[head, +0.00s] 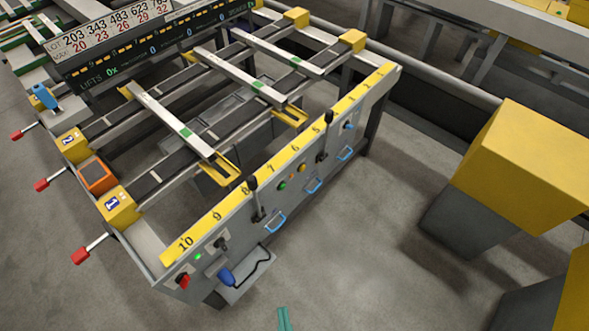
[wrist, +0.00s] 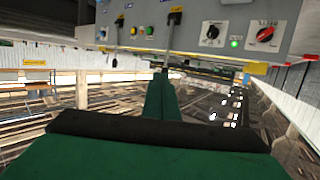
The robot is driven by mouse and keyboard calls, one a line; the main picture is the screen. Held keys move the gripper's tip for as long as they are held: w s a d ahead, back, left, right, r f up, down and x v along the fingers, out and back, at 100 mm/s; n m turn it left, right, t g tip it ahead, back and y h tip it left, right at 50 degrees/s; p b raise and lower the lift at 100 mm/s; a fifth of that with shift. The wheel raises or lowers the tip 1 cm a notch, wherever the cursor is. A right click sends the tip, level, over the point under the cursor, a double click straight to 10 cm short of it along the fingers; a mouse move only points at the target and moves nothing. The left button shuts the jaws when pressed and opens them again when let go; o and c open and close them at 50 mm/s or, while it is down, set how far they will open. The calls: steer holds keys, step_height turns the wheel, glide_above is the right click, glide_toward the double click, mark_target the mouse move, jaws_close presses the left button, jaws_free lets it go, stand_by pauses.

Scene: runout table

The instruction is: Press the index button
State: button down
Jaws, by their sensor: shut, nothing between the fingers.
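The grey control panel (head: 335,160) under the numbered yellow strip carries a green button (head: 282,185) and a yellow button (head: 302,168) between two black levers. I cannot read which one is the index button. In the wrist view, the green button (wrist: 132,30) and the yellow button (wrist: 149,30) sit near the top, small. My gripper (head: 284,309) shows as a teal tip at the bottom edge of the head view, in front of the panel and apart from it. In the wrist view, my gripper (wrist: 161,75) is shut and empty, its tips below the panel in the picture.
Yellow-topped blocks (head: 530,150) stand right; floor between is clear.

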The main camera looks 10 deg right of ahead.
mark_target(302, 168)
steer(key=w+d+f+n+t+h, duration=0.15)
steer(key=w+d+f, duration=0.25)
steer(key=w+f, duration=0.4)
steer(key=w+d+f+n+t, duration=0.1)
steer(key=w+d+f+n, duration=0.35)
steer(key=w, duration=0.65)
steer(key=w+d+f+n, duration=0.1)
steer(key=w+d+f, duration=0.1)
steer(key=w+d, duration=0.5)
steer(key=w+d+f+n+h, duration=0.1)
steer(key=w+d+f, duration=0.1)
steer(key=w+d, duration=0.5)
steer(key=w, duration=0.6)
steer(key=shift+w+t, duration=0.35)
steer(key=shift+w, duration=0.05)
steer(key=shift+a, duration=0.15)
steer(key=w+a, duration=0.5)
steer(key=w, duration=0.2)
steer(key=shift+a, duration=0.15)
steer(key=shift+w+a, duration=0.1)
steer(key=shift+a, duration=0.05)
steer(key=shift+w+a, duration=0.15)
steer(key=shift+w, duration=0.05)
